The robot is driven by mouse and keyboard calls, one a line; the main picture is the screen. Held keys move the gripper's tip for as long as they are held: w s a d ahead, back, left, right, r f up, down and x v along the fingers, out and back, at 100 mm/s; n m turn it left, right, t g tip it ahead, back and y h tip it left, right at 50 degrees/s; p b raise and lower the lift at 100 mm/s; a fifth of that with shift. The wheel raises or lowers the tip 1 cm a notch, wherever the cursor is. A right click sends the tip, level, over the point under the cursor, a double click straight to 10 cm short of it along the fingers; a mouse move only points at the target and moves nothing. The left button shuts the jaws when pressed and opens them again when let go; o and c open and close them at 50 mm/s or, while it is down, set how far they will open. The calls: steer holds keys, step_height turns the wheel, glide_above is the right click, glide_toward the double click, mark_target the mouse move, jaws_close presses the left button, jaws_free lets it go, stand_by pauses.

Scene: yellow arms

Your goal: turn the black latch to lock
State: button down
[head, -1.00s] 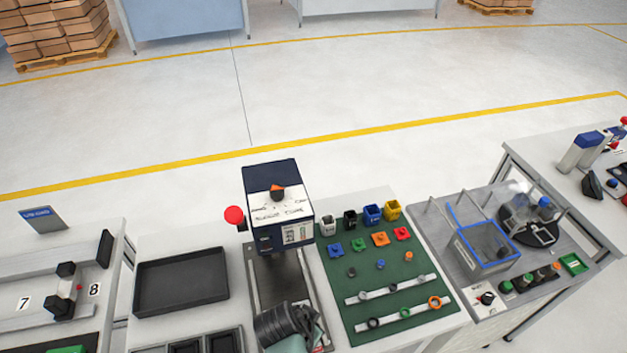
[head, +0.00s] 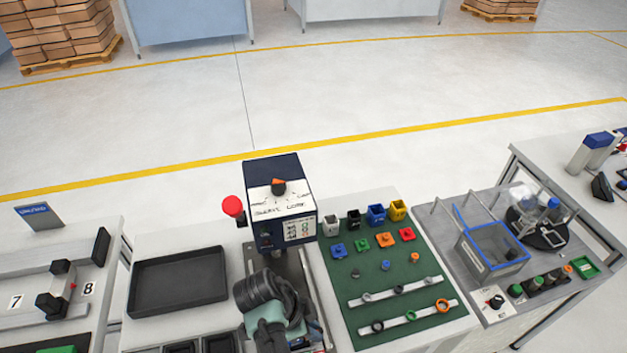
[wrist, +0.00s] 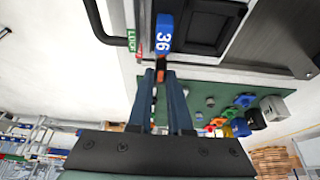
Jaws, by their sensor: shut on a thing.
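In the wrist view my gripper (wrist: 161,76) has its two dark blue fingers close together, with a small dark piece with an orange part, the black latch (wrist: 160,68), between their tips. The fingers hide most of the latch, so its exact angle cannot be told. In the head view my arm covers the gripper and latch.
A dark framed panel (wrist: 203,24) and a curved black bar (wrist: 100,28) are close to the fingers in the wrist view. In the head view a dark blue box with a knob (head: 270,165), a black tray (head: 178,282) and a green mat with small parts (head: 350,290) surround my arm.

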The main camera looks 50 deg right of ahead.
stand_by(0.4)
steer(key=c, duration=1.1)
jaws_free()
steer(key=shift+r, duration=0.1)
steer(key=shift+p+v, duration=0.45)
steer(key=shift+v, duration=6)
steer(key=shift+d, duration=0.1)
